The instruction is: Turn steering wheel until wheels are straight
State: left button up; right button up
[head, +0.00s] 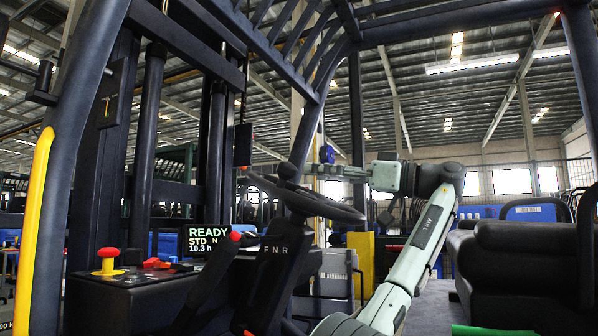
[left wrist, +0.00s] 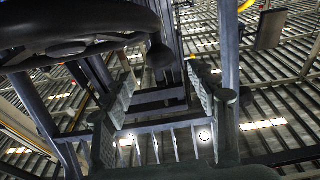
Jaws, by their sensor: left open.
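The black steering wheel (head: 318,205) sits tilted on its column in the middle of the head view. A dark spinner knob (head: 287,170) stands up from its rim. My left gripper (head: 306,170) reaches in from the right just above the wheel, pointing left at the knob. In the left wrist view the wheel (left wrist: 75,22) fills the upper left, and the knob (left wrist: 160,56) shows beyond and between the two spread fingers (left wrist: 160,78). The gripper is open; whether a finger touches the knob cannot be told. The vehicle's road wheels and my right gripper are not in view.
A dashboard with a red emergency button (head: 108,257), a red-tipped lever (head: 235,237) and a READY display (head: 208,237) lies left of the wheel. The black seat (head: 520,255) is at right. Roof posts and bars frame the cab.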

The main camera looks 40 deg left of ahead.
pick_arm(q)
jog(key=v, duration=0.3)
jog(key=shift+d, duration=0.4)
jog(key=shift+f, duration=0.1)
